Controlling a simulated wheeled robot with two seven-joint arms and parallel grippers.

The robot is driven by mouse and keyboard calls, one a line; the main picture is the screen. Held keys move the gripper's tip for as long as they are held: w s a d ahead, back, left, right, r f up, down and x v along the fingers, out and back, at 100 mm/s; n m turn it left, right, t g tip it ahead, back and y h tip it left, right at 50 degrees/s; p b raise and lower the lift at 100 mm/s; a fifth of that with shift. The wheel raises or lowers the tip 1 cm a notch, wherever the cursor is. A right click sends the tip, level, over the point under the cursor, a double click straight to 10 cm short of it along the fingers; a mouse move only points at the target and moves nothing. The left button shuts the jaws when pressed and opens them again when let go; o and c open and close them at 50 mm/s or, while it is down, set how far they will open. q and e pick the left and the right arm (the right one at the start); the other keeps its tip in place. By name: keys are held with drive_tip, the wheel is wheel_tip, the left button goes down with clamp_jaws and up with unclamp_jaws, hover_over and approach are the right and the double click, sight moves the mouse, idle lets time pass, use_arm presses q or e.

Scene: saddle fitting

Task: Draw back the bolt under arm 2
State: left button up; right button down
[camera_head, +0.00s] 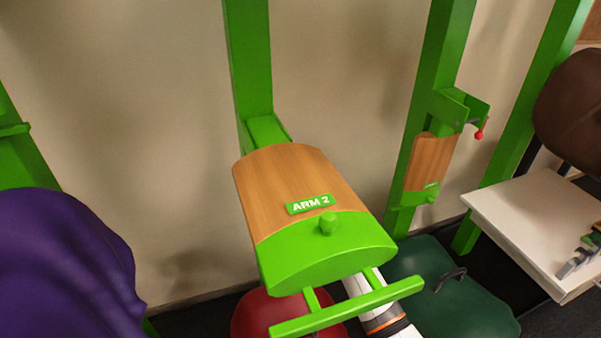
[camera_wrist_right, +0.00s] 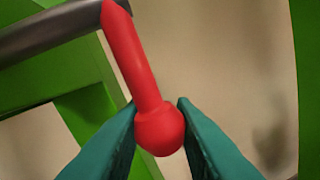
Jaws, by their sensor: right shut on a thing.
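Arm 2 (camera_head: 298,178) is a wooden-topped arm with a green front and an "ARM 2" label, standing out from a green post. The bolt under it is hidden in the head view. In the right wrist view, a red bolt handle (camera_wrist_right: 145,85) with a round end slants down from a dark grey bolt bar (camera_wrist_right: 50,38) beside green metal. My right gripper (camera_wrist_right: 160,122) has its teal fingers shut on the red handle at its ball end. In the head view my white right forearm runs beneath arm 2, and the gripper is hidden. My left gripper is not in view.
A folded wooden arm (camera_head: 428,163) with its own red-knobbed bolt (camera_head: 479,135) hangs on the post to the right. A purple saddle (camera_head: 60,265) is at left. A green box lid (camera_head: 465,305) and a white table (camera_head: 535,225) are at right.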

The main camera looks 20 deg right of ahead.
drive_tip(key=d, duration=0.6)
drive_tip(key=shift+p, duration=0.4)
drive_tip(key=shift+w+d, duration=0.1)
drive_tip(key=c, duration=1.2)
unclamp_jaws()
drive_tip(key=s+a+b, duration=0.1)
drive_tip(key=s+b, duration=0.1)
drive_tip(key=s, duration=1)
drive_tip(key=shift+a, duration=0.25)
